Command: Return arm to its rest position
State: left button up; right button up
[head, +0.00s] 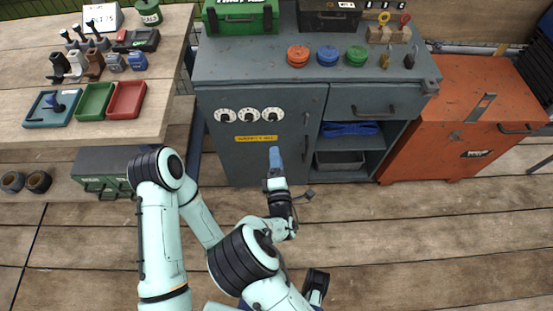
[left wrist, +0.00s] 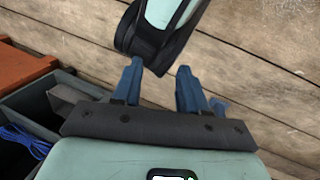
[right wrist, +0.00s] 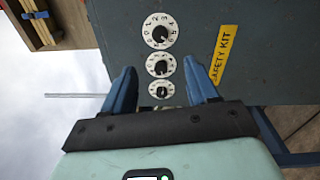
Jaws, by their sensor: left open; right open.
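My right gripper (head: 275,155) shows in the head view in front of the grey cabinet (head: 250,160), with its blue fingers pointing up the picture. In the right wrist view its two fingers (right wrist: 160,80) stand apart with nothing between them but the cabinet front and dials behind. My left gripper's fingers (left wrist: 158,76) stand apart and empty in the left wrist view, over wooden planks. A mint and black link of my own is close beyond its fingertips. In the head view I cannot make out the left gripper clearly.
The cabinet has white dials (right wrist: 160,67), a yellow safety kit label (head: 257,138) and an open shelf with a blue item (head: 350,128). An orange chest (head: 455,120) stands at right. A wooden workbench (head: 60,140) with trays is at left. The plank floor at lower right is clear.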

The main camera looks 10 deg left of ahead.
dwell(0.3)
jog(key=s+d+f+m+g+h+p, duration=0.3)
jog(key=s+d+f+m+g+p, duration=0.25)
jog(key=d, duration=0.55)
jog(key=s+d+f+m+g+h+p, duration=0.3)
jog(key=s+d+f+m+g, duration=0.25)
jog(key=d+f+m, duration=0.45)
jog(key=s+d+m+g+p, duration=0.3)
jog(key=s+d+m, duration=0.1)
jog(key=s, duration=0.5)
pick_arm(q)
jog(key=s+d+r+g+p, duration=0.1)
jog(key=s+r+g+p, duration=0.1)
jog(key=r, duration=1.3)
jog(key=shift+s+d+r+h+p, duration=0.35)
jog(key=shift+s+p, duration=0.3)
jog(key=shift+p, duration=0.6)
pick_arm(e)
jog(key=s+a+r+m+g+y, duration=0.1)
jog(key=s+r+m+g+y, duration=0.3)
jog(key=s+r+m, duration=0.3)
jog(key=s+m, duration=0.1)
jog(key=s, duration=0.2)
jog(key=shift+s+a+r, duration=0.15)
jog(key=shift+a+r, duration=0.1)
jog(key=shift+r, duration=0.15)
